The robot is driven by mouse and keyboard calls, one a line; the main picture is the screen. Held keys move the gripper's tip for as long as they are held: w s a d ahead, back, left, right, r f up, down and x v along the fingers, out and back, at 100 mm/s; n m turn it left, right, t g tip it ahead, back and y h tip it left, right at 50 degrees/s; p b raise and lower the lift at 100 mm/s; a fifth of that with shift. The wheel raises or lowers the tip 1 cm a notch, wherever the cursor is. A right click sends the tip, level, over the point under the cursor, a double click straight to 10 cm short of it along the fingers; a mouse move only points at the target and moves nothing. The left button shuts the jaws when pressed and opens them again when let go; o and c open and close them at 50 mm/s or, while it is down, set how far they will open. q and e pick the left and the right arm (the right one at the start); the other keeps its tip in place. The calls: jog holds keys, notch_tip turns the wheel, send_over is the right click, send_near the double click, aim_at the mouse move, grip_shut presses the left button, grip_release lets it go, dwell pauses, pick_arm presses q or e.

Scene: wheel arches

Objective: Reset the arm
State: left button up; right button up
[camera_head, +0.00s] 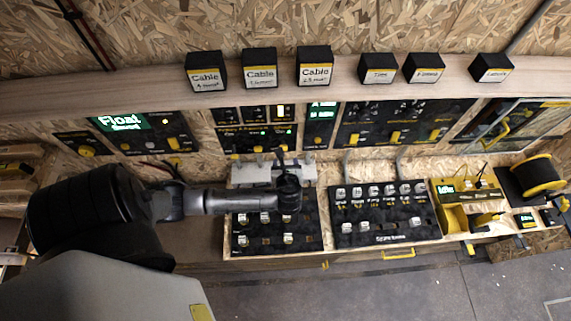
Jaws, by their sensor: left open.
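My left arm (225,201) is dark and grey and reaches in from the left across the workbench. Its wrist bends near the left black panel, and my left gripper (282,158) points away toward the wall, in front of the lower edge of a wall panel with small green lights (258,138). The gripper is open; the fingers are small and dark against the panel, and I see nothing held. My right gripper is not in view.
Below the wrist lies a black panel with several silver switches (268,241). A similar "Spare Items"-like panel (386,212) lies to its right. Farther right are a yellow device (468,204) and a black and yellow cable reel (538,176). Black labelled boxes (314,66) stand on the shelf.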

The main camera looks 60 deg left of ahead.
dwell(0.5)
pick_arm(q)
jog(key=s+d+r+n+h, duration=0.1)
jog(key=d+r+n+h, duration=0.25)
jog(key=d+n, duration=0.45)
jog(key=s+d+r+n+h, duration=0.25)
jog(key=d+n+h, duration=0.25)
jog(key=n, duration=0.6)
jog(key=s+d+n+g+h+p, duration=0.1)
jog(key=s+d+n+g+h, duration=0.3)
jog(key=s, duration=0.9)
notch_tip(320, 180, down, 30)
jog(key=m+t+y+b, duration=0.1)
jog(key=t+b, duration=0.1)
jog(key=b, duration=2.8)
jog(key=shift+d+f+m, duration=0.2)
jog(key=shift+d+m, duration=0.15)
jog(key=shift+m, duration=0.05)
